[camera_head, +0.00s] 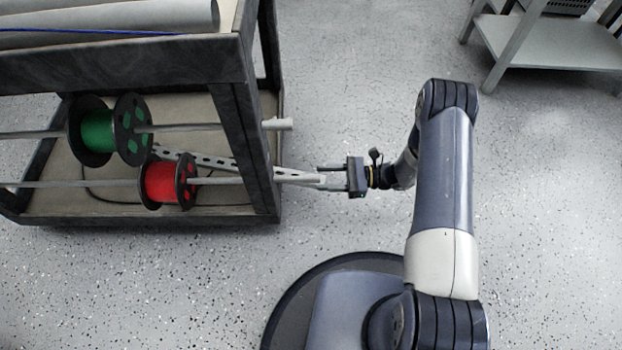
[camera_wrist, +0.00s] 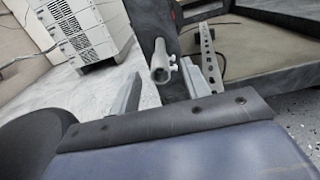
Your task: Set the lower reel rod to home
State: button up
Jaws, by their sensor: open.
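The lower reel rod (camera_head: 225,181) is a thin grey rod that carries a red spool (camera_head: 168,183). Its pale end sticks out past the right post of the cart. My gripper (camera_head: 322,178) is open at that end, with the rod tip between or just at its fingertips. In the wrist view the hollow rod end (camera_wrist: 160,66) faces the camera, between the two grey fingers of my gripper (camera_wrist: 163,82). I see no finger touching it for certain. The upper rod (camera_head: 190,127) carries a green spool (camera_head: 97,132), and its end also sticks out of the post.
The dark-framed cart (camera_head: 236,120) holds both rods, with large grey rolls (camera_head: 110,18) on top. A perforated metal strip (camera_head: 215,160) lies behind the rods. A grey table (camera_head: 550,42) stands at the upper right. The speckled floor between them is clear.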

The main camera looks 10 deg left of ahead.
aim_at(312, 178)
jog(key=shift+b+x, duration=0.35)
jog(key=shift+x, duration=1.75)
jog(key=shift+c, duration=0.4)
grip_shut()
